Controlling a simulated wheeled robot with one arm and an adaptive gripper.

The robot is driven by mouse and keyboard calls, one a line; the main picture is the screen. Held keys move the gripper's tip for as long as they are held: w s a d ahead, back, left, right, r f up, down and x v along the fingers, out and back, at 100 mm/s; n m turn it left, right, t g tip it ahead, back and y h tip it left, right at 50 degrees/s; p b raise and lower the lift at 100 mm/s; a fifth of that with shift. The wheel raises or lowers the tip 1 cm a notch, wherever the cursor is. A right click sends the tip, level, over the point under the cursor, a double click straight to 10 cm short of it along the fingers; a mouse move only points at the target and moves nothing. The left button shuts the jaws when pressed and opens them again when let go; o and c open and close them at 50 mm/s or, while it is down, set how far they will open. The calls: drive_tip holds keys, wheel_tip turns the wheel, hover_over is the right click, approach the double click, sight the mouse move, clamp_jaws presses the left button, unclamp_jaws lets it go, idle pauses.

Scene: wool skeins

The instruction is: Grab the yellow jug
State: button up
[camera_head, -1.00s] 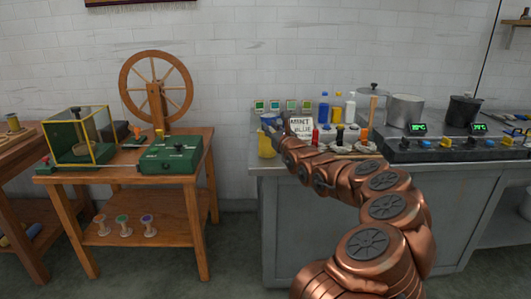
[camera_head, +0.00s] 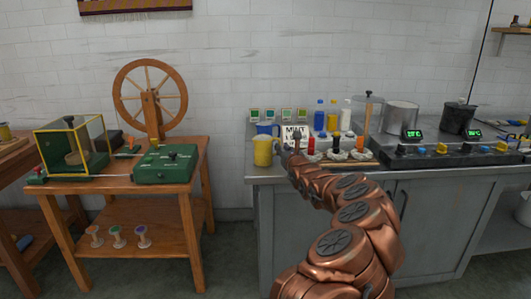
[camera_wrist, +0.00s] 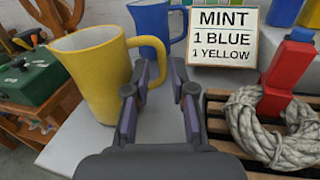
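The yellow jug (camera_head: 263,151) stands upright at the left front corner of the grey counter (camera_head: 262,170). In the wrist view the yellow jug (camera_wrist: 98,75) is at the left, with its handle to the right. My gripper (camera_wrist: 163,75) is open, its two fingers apart with nothing between them. The left finger is close to the jug's handle; I cannot tell whether they touch. The blue jug (camera_wrist: 160,25) stands just behind, and also shows in the head view (camera_head: 268,129).
A sign (camera_wrist: 222,36) reads "MINT 1 BLUE 1 YELLOW". A red-handled piece with a rope coil (camera_wrist: 268,130) sits on a slatted wooden rack at the right. Bottles (camera_head: 333,117) and pots (camera_head: 402,117) stand further right. A wooden table (camera_head: 120,185) is at the left.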

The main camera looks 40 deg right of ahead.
sight(279, 143)
drive_tip(key=shift+w+d+f, duration=0.2)
drive_tip(key=shift+w+d, duration=0.1)
drive_tip(key=shift+w, duration=0.2)
drive_tip(key=shift+x, duration=1.15)
drive_tip(key=shift+w+d, duration=0.2)
drive_tip(key=shift+w, duration=0.3)
clamp_jaws()
drive_tip(key=shift+r, duration=0.1)
